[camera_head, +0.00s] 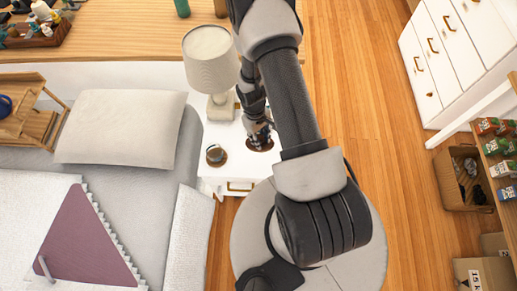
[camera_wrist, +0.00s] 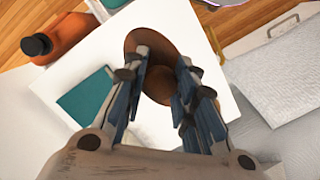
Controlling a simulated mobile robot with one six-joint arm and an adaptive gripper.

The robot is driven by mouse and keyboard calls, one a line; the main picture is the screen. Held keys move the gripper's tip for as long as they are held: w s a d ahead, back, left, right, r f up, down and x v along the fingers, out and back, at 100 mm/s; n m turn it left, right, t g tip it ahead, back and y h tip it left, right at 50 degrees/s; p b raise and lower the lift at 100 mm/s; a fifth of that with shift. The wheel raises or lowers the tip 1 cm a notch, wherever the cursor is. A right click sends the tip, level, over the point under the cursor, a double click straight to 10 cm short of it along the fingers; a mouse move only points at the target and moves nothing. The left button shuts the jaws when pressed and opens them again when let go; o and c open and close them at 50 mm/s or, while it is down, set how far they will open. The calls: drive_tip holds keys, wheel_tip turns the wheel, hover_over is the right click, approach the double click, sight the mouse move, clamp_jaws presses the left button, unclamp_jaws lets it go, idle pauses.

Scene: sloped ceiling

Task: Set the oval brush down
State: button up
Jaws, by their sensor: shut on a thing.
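The oval brush (camera_wrist: 138,40) is brown, with a rounded brown part between my fingers in the wrist view. My gripper (camera_wrist: 160,80) is closed around this part, one finger on each side. In the head view my gripper (camera_head: 257,136) points down over the white nightstand (camera_head: 236,172), with the brown brush (camera_head: 262,147) under its tips. The brush is at or just above the nightstand top; I cannot tell whether it touches. My fingers hide part of it.
A lamp (camera_head: 211,62) stands on the nightstand behind and left of my gripper. A small dark round object (camera_head: 215,154) sits to the left. The wrist view shows an orange bottle (camera_wrist: 76,38) and a flat teal object (camera_wrist: 88,100). The bed (camera_head: 150,150) is left.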

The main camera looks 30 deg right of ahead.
wheel_tip(320, 180, down, 10)
drive_tip(key=shift+b, duration=1.15)
drive_tip(key=shift+f, duration=0.25)
drive_tip(key=o, duration=1)
drive_tip(key=shift+r, duration=0.15)
